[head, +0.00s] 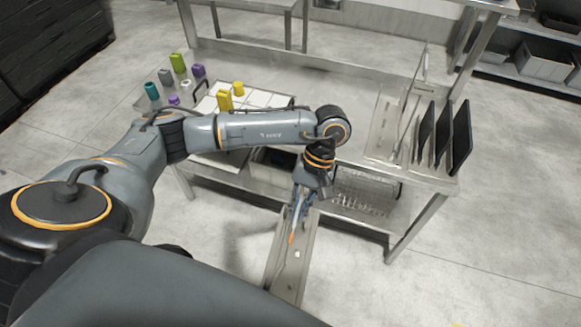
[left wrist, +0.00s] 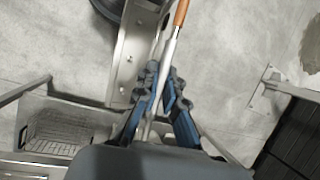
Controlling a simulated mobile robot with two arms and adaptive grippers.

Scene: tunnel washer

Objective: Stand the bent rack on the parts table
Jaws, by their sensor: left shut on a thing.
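The parts table (head: 243,172) is a steel table with a lower shelf, across the middle of the head view. My left gripper (head: 297,212) hangs low in front of it, pointing down. It is shut on a thin metal rod with an orange end (left wrist: 181,14); the orange end also shows in the head view (head: 291,239). A wire rack (head: 362,196) is on the lower shelf, right of my gripper and apart from it; it also shows in the left wrist view (left wrist: 60,135). I cannot tell whether this is the bent rack. My right gripper is not in view.
A long steel strip (head: 285,275) lies below my gripper. On the tabletop are coloured blocks (head: 178,63), a white tray (head: 262,99), and upright black panels (head: 461,138) at the right end. My left arm hides part of the tabletop. Floor right of the strip is clear.

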